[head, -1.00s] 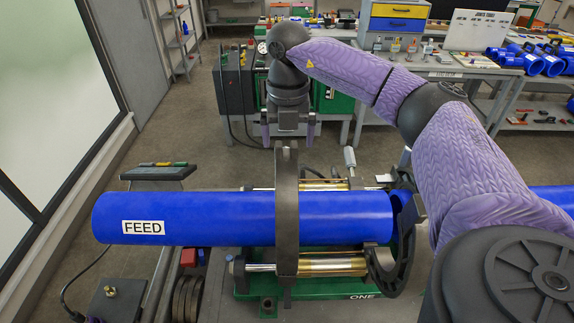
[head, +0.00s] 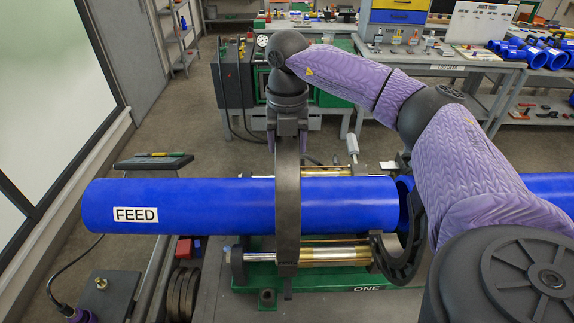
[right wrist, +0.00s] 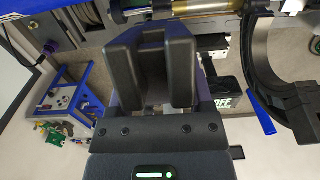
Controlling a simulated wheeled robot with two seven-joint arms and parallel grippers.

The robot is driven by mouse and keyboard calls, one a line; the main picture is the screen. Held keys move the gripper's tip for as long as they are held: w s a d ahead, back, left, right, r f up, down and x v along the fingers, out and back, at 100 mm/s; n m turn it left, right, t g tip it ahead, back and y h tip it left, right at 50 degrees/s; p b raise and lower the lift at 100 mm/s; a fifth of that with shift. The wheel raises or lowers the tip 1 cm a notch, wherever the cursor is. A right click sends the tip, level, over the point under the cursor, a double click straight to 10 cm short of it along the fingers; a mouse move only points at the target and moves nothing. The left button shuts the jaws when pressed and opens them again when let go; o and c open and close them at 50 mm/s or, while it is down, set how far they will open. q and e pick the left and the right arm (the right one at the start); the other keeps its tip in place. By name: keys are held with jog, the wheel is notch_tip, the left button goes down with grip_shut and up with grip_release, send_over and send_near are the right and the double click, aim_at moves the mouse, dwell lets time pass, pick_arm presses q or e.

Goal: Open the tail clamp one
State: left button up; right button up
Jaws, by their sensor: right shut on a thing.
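The tail clamp one (head: 287,215) is a dark upright ring around the blue pipe (head: 230,205) labelled FEED. It stands on the green base (head: 340,284) marked ONE and looks closed over the pipe. My right gripper (head: 288,142) is at the top of this ring, pointing down, shut on its upper end. In the right wrist view my right gripper's dark fingers (right wrist: 150,70) fill the middle, and what lies between them is hard to make out. My left gripper is not in view.
A second dark clamp (head: 405,255) with a curved open jaw stands at the pipe's right end; it also shows in the right wrist view (right wrist: 268,75). Brass cylinders (head: 335,256) lie along the base. A grey and green machine (head: 240,85) stands behind.

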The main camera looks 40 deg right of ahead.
aim_at(287, 167)
jog(key=shift+c, duration=0.6)
jog(key=shift+s+a+r+p, duration=0.15)
jog(key=shift+s+a, duration=0.65)
jog(key=shift+s, duration=0.1)
jog(key=shift+s+a+r+p, duration=0.15)
jog(key=shift+s+a, duration=0.6)
jog(key=shift+s, duration=0.15)
jog(key=shift+s+a+f, duration=0.1)
jog(key=shift+s+a, duration=0.7)
jog(key=shift+s, duration=0.15)
jog(key=shift+s+a+f, duration=0.1)
jog(key=shift+s+a, duration=0.65)
jog(key=shift+s, duration=0.2)
